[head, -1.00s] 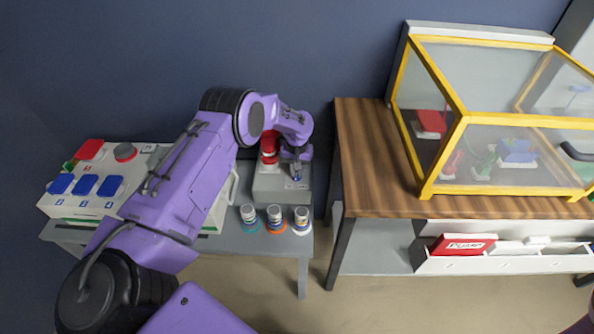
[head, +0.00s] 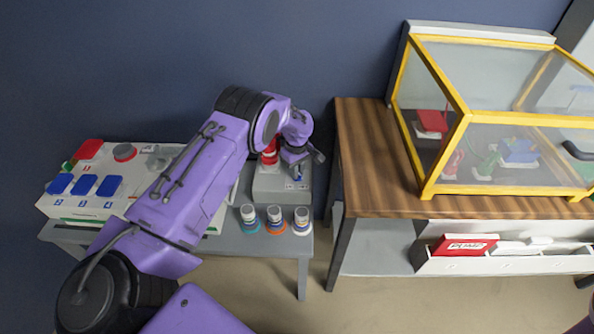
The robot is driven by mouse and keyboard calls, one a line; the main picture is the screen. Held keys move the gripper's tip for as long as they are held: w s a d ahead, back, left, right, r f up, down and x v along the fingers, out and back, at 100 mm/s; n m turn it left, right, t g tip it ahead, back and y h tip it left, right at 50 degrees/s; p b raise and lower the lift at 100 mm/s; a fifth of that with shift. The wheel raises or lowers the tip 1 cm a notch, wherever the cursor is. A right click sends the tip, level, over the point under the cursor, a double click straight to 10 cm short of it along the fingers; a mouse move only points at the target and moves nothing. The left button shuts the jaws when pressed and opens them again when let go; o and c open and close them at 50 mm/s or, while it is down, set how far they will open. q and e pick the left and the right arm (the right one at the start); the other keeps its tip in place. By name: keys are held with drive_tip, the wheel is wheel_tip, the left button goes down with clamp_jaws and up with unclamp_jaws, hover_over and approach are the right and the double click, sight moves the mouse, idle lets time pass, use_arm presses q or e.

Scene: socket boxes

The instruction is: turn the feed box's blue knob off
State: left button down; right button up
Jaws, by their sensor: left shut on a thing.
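The feed box (head: 268,190) is the small grey box at the back right of the left grey table, with a red part (head: 269,156) standing on it. My left gripper (head: 297,174) points down onto the right part of the box top. It is shut on the blue knob, of which only a speck of blue shows between and below the fingers. The wrist hides most of the knob, so its exact angle cannot be read. My right gripper is not in view.
Three small jars (head: 275,219) stand in front of the feed box. A white panel (head: 90,209) with blue and red buttons is on the left, partly behind my arm. A wooden table (head: 370,180) with a yellow-framed case (head: 460,120) stands right, across a gap.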

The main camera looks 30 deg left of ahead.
use_arm(q)
drive_tip(key=shift+w+n, duration=0.1)
drive_tip(key=shift+n, duration=0.5)
drive_tip(key=c, duration=1.2)
unclamp_jaws()
drive_tip(key=shift+o, duration=0.2)
drive_tip(key=shift+r, duration=0.15)
wheel_tip(320, 180, up, 10)
drive_tip(key=shift+r, duration=0.2)
